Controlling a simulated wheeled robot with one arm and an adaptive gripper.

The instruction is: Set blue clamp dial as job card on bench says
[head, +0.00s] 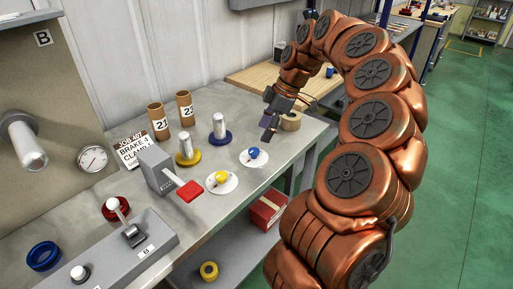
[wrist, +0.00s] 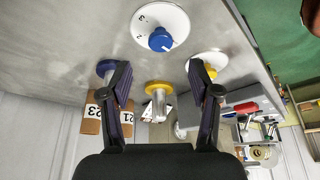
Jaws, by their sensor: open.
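The blue clamp dial (head: 254,154) sits on a round white plate (head: 247,164) near the bench's right edge. In the wrist view the dial (wrist: 161,38) is at top centre, with a 3 and a 2 visible on its plate; its setting is not clear. The job card (head: 132,149) leans at the back of the bench. It reads JOB A07, BRAKE 4 and CLAMP, with the clamp number not clearly readable by the grey lever box. My gripper (head: 268,134) is open and empty, above and near the dial, apart from it. In the wrist view its fingers (wrist: 162,90) are spread.
A yellow dial (head: 218,177) on a white plate is left of the blue one. A grey box with a red lever (head: 188,191), yellow-based post (head: 187,151) and blue-based post (head: 220,128) stand nearby. Cardboard tubes (head: 184,108) are behind. A tape roll (head: 291,121) lies beyond my gripper.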

